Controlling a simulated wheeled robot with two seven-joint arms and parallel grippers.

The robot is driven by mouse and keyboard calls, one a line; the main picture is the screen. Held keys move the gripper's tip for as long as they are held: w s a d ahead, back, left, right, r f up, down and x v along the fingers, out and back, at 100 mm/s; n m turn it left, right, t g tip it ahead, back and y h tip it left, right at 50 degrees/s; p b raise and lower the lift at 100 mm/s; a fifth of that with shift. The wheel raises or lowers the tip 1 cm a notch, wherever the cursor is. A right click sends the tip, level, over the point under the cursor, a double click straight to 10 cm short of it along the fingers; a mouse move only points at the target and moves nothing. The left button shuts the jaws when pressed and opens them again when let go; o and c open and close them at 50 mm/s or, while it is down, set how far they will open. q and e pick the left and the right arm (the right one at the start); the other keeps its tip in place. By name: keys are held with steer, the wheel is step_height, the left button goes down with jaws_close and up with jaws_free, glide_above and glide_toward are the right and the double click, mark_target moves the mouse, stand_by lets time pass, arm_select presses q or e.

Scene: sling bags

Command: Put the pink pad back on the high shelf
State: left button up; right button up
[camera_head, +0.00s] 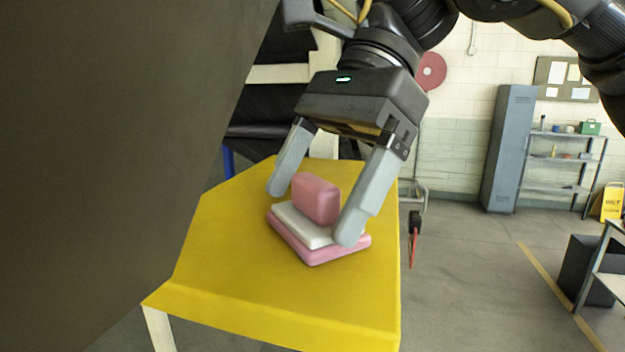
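A pink block-shaped pad (316,198) stands on a flat whitish pad (300,225), which lies on a flat pink pad (310,253). The stack rests on the yellow table (230,285). My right gripper (311,214) reaches down over the stack from above, open, with one finger on each side of the pink block. A gap shows between the left finger and the block. The right finger hides part of the stack's right side, and I cannot tell if it touches. My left gripper is not in view. I cannot identify the high shelf.
A large dark surface (100,150) fills the left side, close to the camera. Dark shelving with a pale frame (280,73) stands behind the table. A grey locker (508,150), metal shelves (560,167) and a yellow wet-floor sign (612,202) stand farther right.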

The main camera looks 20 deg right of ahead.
steer(key=shift+r, duration=0.1)
stand_by(0.3)
steer(key=shift+r, duration=0.25)
steer(key=v, duration=1.1)
steer(key=shift+d+r, duration=0.2)
steer(key=shift+r, duration=0.15)
